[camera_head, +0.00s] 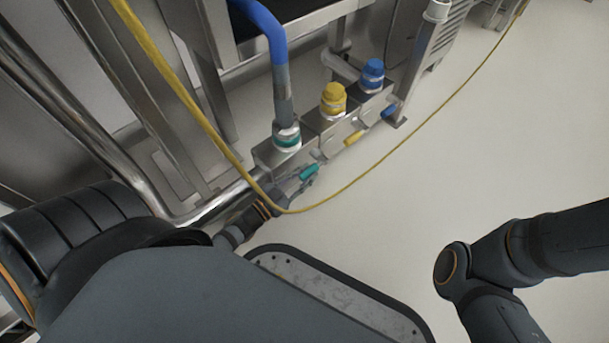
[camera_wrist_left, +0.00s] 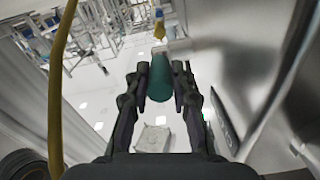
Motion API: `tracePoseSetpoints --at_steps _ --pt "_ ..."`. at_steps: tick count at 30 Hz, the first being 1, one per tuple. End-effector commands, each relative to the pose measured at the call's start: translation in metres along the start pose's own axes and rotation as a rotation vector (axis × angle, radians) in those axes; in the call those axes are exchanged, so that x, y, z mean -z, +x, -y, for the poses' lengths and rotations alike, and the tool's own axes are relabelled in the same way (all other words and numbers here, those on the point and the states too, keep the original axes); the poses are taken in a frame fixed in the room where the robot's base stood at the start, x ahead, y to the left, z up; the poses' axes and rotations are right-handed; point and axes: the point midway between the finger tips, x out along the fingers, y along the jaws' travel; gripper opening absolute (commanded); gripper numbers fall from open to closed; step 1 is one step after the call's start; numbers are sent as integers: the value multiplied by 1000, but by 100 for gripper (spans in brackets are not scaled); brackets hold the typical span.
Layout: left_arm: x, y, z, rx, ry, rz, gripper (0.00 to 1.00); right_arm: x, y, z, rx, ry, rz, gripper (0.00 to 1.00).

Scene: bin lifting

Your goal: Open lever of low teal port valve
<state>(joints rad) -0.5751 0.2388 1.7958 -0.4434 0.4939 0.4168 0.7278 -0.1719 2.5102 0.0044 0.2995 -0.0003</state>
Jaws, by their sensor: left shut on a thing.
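The teal valve lever (camera_head: 309,172) sticks out from the low teal port valve (camera_head: 287,138), where a blue hose is fitted. My left gripper (camera_head: 300,183) is at this lever, low beside the valve block. In the left wrist view the teal lever (camera_wrist_left: 160,78) lies between the two fingers of my left gripper (camera_wrist_left: 160,88), and the gripper is shut on it. Part of the lever is hidden by the fingers. My right arm shows at the lower right in the head view, but its gripper is outside the picture.
A yellow-capped port (camera_head: 333,100) with a yellow lever (camera_head: 354,137) and a blue-capped port (camera_head: 371,76) with a blue lever (camera_head: 389,111) stand alongside. A yellow cable (camera_head: 381,153) loops close to my left gripper. Open floor (camera_head: 480,150) lies to the right.

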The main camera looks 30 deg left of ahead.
Motion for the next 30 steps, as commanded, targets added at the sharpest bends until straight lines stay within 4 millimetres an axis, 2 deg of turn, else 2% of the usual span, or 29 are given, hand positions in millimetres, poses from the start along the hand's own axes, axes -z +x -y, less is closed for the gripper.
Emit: tracePoseSetpoints --at_steps 1,3,12,13,18,26,30 --pt "-10 0 -3 3 0 -29 0 5 -13 -2 0 -1 1 40" --pt "-10 0 -3 11 1 -61 0 7 -18 -2 0 -2 3 40" --pt "-6 0 -2 15 4 -76 0 5 -17 -2 1 -4 7 40" --pt "-6 0 -2 15 4 -75 24 5 -17 -2 1 -4 7 40" --pt "-6 0 -2 16 4 -75 46 5 -16 -2 1 -3 5 40" --pt "-6 0 -1 16 3 -76 46 6 -15 -1 4 -3 1 40" --pt "-8 -13 -2 14 2 -73 46 6 -16 -2 4 -3 3 40"
